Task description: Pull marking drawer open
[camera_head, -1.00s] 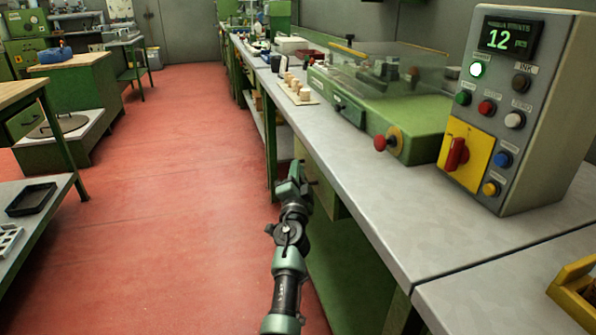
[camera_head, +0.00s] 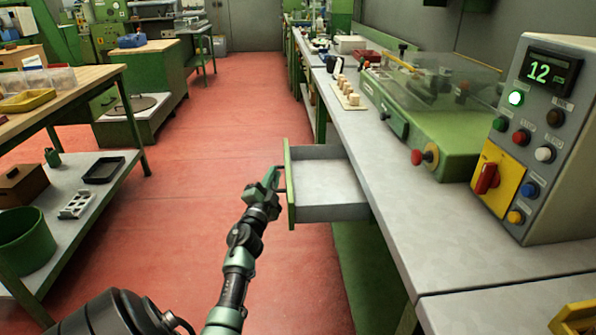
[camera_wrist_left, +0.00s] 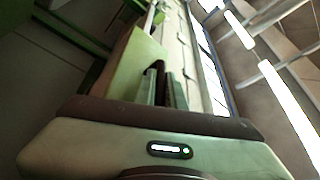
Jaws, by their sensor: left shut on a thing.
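The marking drawer (camera_head: 325,184) stands pulled out from under the grey workbench on the right in the head view. Its inside is pale grey and looks empty. Its green front panel (camera_head: 290,183) faces left, over the red floor. My left gripper (camera_head: 277,180) is at the outer side of this front, shut on the drawer's handle, which is mostly hidden by the jaws. In the left wrist view my left gripper's fingers (camera_wrist_left: 160,86) show close together against a green panel (camera_wrist_left: 128,68). My right gripper is not in view.
On the left is a shelf table with a green bucket (camera_head: 24,240). The red floor between is clear.

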